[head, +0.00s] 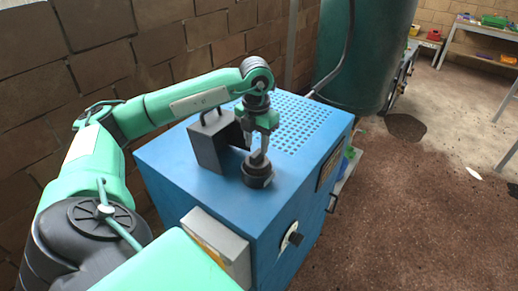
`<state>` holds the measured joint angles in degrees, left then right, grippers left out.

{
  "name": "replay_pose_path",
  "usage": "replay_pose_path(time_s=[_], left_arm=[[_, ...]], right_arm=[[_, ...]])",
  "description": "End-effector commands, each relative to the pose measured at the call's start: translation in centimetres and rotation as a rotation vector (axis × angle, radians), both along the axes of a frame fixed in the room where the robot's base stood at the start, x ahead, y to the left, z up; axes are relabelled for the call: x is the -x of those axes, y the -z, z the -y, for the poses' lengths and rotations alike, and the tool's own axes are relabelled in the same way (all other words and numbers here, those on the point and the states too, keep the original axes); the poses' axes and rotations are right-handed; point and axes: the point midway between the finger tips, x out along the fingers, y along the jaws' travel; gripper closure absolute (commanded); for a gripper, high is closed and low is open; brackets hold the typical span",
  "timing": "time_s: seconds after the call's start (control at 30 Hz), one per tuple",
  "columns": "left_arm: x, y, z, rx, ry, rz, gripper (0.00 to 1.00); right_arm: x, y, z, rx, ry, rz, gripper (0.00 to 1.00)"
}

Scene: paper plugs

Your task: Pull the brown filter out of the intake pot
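A dark round pot (257,179), which looks like the intake pot, stands on top of the blue machine (190,165). My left gripper (259,150) points down right over the pot, with its fingertips at the pot's mouth. A small greyish piece shows between the fingers and the pot; I cannot tell whether it is part of the fingers or something in the pot. No brown filter can be made out; the gripper covers the opening. I cannot tell whether the fingers are shut on anything. My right gripper is not in view.
A dark grey box with a handle (208,148) stands on the machine just left of the pot. A perforated panel (300,120) lies behind. A brick wall (120,50) runs along the left, and a large green tank (365,50) stands behind. Floor at the right is mostly open.

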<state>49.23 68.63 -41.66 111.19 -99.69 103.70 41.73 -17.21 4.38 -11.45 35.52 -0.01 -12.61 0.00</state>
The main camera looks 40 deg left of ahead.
Motion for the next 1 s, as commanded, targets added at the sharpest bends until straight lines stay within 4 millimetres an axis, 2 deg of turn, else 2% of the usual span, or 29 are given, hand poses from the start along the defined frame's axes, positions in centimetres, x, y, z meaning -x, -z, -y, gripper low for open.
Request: replay_pose_path(time_s=[0.5, 0.83, 0.87, 1.0], left_arm=[[0.0, 2.9, 0.0, 0.0, 0.0, 0.0, 0.62], [0.0, 3.1, 0.0, 0.0, 0.0, 0.0, 0.62], [0.0, 3.1, 0.0, 0.0, 0.0, 0.0, 0.64], [0.0, 3.1, 0.0, 0.0, 0.0, 0.0, 0.91]], right_arm=[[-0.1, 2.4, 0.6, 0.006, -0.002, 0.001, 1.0], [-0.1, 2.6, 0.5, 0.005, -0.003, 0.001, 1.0], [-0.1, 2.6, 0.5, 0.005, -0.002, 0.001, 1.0], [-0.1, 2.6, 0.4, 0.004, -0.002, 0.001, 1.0]])
